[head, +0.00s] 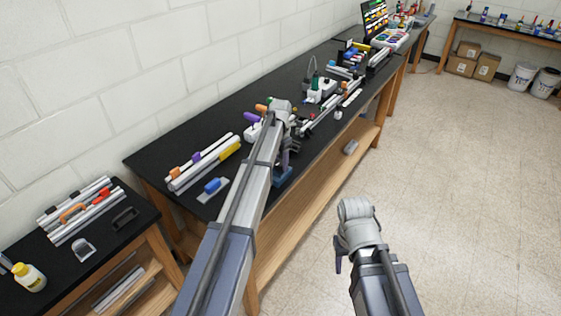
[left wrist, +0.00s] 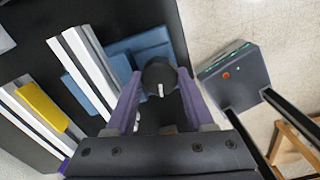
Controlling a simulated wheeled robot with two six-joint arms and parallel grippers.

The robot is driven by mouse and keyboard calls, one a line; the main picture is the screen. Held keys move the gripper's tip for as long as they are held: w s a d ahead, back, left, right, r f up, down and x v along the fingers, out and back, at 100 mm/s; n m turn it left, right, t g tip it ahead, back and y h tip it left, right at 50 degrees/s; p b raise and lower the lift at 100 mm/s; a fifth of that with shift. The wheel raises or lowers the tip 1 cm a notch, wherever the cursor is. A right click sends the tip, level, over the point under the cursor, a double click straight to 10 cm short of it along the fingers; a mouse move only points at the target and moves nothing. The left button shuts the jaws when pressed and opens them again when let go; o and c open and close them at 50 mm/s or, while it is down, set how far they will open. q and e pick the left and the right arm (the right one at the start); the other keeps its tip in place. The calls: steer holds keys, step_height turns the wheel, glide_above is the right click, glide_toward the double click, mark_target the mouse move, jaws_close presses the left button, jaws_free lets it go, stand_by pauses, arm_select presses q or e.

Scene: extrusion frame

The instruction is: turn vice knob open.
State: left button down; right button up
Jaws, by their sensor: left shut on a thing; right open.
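The vice shows in the left wrist view as blue blocks (left wrist: 150,46) at the black bench's edge, with a round black knob (left wrist: 160,73) in front. My left gripper (left wrist: 158,88) has its purple fingers on either side of the knob, shut on it. In the head view my left gripper (head: 284,152) is over the bench edge, and the blue vice (head: 284,178) shows just below it, partly hidden by my arm. My right gripper (head: 339,254) hangs over the open floor, away from the bench; one purple finger shows.
White extrusion bars (left wrist: 78,66) run beside the blue blocks. More bars with a yellow piece (head: 229,151) and a blue-handled tool (head: 213,187) lie on the bench. Tools and bins crowd its far end. The floor (head: 450,200) at right is clear.

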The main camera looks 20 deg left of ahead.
mark_target(280, 162)
arm_select(q)
steer(key=shift+n, duration=1.2)
steer(key=shift+s, duration=0.1)
steer(key=shift+c, duration=1.3)
jaws_free()
steer(key=shift+r, duration=0.1)
step_height(280, 162, up, 8)
steer(key=p, duration=0.8)
steer(key=shift+f, duration=0.2)
